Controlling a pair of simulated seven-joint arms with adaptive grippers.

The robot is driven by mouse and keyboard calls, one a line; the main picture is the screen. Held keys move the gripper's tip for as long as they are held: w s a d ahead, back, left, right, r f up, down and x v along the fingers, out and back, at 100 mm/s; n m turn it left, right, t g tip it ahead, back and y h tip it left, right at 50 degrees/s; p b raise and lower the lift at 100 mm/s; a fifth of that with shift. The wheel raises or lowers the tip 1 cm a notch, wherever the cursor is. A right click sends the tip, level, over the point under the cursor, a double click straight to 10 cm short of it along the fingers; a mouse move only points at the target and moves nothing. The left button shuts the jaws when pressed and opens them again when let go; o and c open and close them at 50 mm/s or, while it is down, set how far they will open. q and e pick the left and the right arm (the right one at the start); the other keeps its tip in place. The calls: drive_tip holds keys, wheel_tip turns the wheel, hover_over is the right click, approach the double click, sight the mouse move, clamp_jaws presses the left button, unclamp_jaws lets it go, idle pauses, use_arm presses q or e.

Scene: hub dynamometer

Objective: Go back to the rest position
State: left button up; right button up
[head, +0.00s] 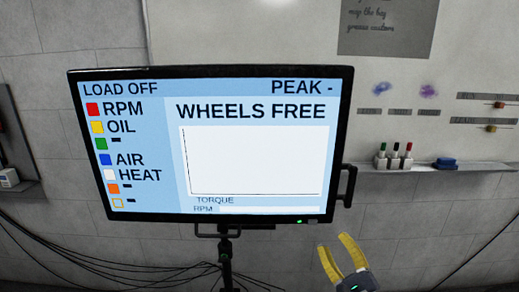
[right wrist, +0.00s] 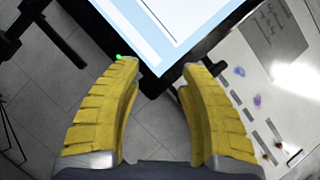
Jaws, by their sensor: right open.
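My right gripper (head: 342,258) is in the lower right part of the head view, below the monitor's lower right corner. Its yellow fingers are apart with nothing between them. In the right wrist view both fingers (right wrist: 160,75) show, spread, with the monitor's dark corner beyond the tips. The monitor (head: 215,145) shows "LOAD OFF", "PEAK -" and "WHEELS FREE" above an empty graph. It also shows in the right wrist view (right wrist: 183,18). My left gripper is in neither view.
The monitor stands on a dark post (head: 225,262) and has a side handle (head: 347,186). Black cables (head: 120,262) hang at the lower left. A whiteboard (head: 300,40) is behind.

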drive_tip(key=s+a+f+n+g+y, duration=0.3)
drive_tip(key=s+a+f+n+g, duration=0.35)
drive_tip(key=n, duration=0.65)
drive_tip(key=s+a+f+n+g+h, duration=0.2)
drive_tip(key=s+f+n+g+h, duration=0.1)
drive_tip(key=s+f+n, duration=0.7)
drive_tip(key=s+d+f+n+g+h, duration=0.2)
drive_tip(key=s+d+f+n+h, duration=0.2)
drive_tip(key=s+d+h, duration=0.3)
drive_tip(key=s+d+f+n+g+h, duration=0.35)
drive_tip(key=s+d, duration=0.35)
drive_tip(key=d, duration=0.3)
drive_tip(key=s+a+f+g+y, duration=0.1)
drive_tip(key=s+a+f, duration=0.15)
drive_tip(key=f, duration=1.45)
drive_tip(key=s+a+f+g+y, duration=0.15)
drive_tip(key=a+f, duration=0.25)
drive_tip(key=f, duration=1.3)
drive_tip(key=s+f+m+g+y, duration=0.1)
drive_tip(key=s+f+m+g, duration=0.1)
drive_tip(key=s+f, duration=1.6)
drive_tip(key=shift+s+d+m, duration=0.2)
drive_tip(key=shift+s+m, duration=0.65)
drive_tip(key=shift+s, duration=0.4)
drive_tip(key=shift+g, duration=0.25)
